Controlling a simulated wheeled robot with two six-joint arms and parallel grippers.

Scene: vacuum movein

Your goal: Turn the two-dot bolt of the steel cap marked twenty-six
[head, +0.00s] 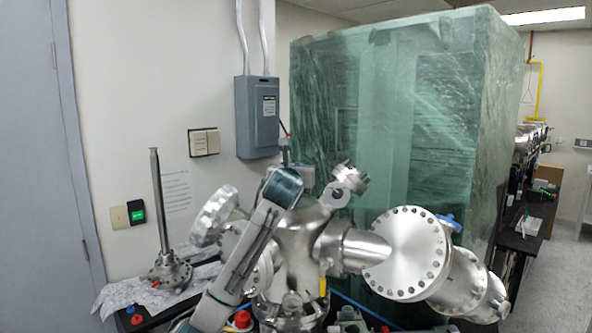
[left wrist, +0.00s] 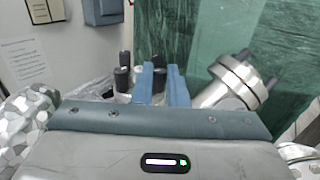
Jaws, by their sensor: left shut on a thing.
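A steel vacuum chamber (head: 300,240) with several flanged ports stands in the middle of the head view. A large round bolted steel cap (head: 407,253) faces me on its right, and a smaller flange (head: 346,180) tops an upper port. That smaller flange seems to show in the left wrist view (left wrist: 236,80). I cannot read a twenty-six or make out bolt dots. My left gripper (head: 286,152) reaches up behind the chamber's top. Its blue fingers (left wrist: 164,84) are shut on a small grey part, mostly hidden between them. My right gripper is not in view.
A steel flange with a tall rod (head: 160,215) stands on foil (head: 115,298) at the left. A grey electrical box (head: 257,117) hangs on the wall. A tall green wrapped crate (head: 390,140) stands close behind the chamber. Dark cylinders (left wrist: 124,75) stand beside my left fingers.

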